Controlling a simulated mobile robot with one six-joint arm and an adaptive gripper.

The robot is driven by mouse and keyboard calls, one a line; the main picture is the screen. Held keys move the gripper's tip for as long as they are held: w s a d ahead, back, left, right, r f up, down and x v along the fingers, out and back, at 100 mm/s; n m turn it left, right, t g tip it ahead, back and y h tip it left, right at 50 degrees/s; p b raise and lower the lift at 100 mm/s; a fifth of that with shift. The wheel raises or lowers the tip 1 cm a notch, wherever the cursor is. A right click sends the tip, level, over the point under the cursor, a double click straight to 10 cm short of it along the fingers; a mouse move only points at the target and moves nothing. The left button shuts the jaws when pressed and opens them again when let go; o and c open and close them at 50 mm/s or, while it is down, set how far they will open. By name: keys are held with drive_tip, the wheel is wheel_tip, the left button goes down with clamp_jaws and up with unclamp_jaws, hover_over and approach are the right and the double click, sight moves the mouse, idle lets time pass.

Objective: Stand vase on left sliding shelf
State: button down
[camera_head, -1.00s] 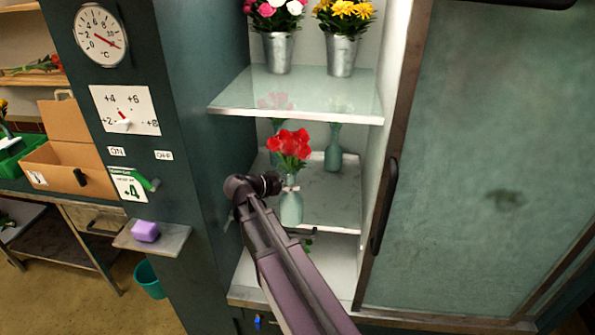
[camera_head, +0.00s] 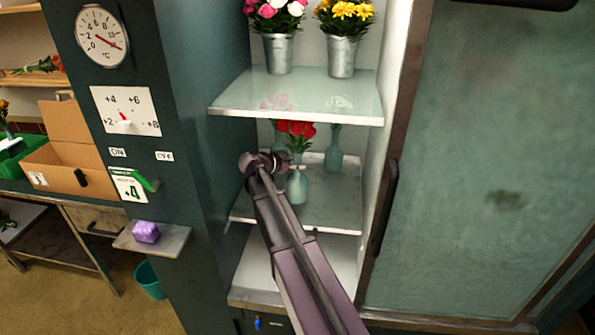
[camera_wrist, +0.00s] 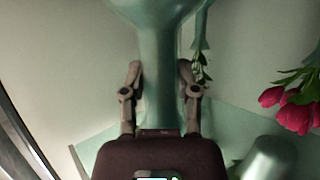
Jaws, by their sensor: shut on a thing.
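A pale green glass vase (camera_head: 297,188) with red flowers (camera_head: 296,130) is upright inside the left bay of the cabinet, over the middle shelf (camera_head: 325,208). I cannot tell whether its base touches that shelf. My gripper (camera_wrist: 159,80) is shut on the vase, one finger on each side of its neck, which fills the gap in the wrist view (camera_wrist: 160,55). In the head view my wrist hides the fingertips and part of the vase's left side.
Another green vase (camera_head: 333,150) stands behind to the right. The glass upper shelf (camera_head: 290,95) hangs close over the flowers and carries two metal buckets (camera_head: 278,52) of flowers. The sliding door (camera_head: 490,170) and its handle (camera_head: 384,207) border the opening on the right.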

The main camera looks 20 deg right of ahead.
sight(297, 170)
drive_tip(key=shift+w, duration=0.1)
drive_tip(key=shift+w+d, duration=0.35)
drive_tip(key=shift+w, duration=0.2)
wheel_tip(297, 170, down, 4)
drive_tip(key=b, duration=0.3)
drive_tip(key=shift+s+r+b, duration=0.1)
drive_tip(key=shift+r+b, duration=0.15)
drive_tip(key=shift+b, duration=0.05)
drive_tip(key=shift+f, duration=0.1)
drive_tip(key=shift+c, duration=1.8)
unclamp_jaws()
drive_tip(key=shift+r, duration=0.2)
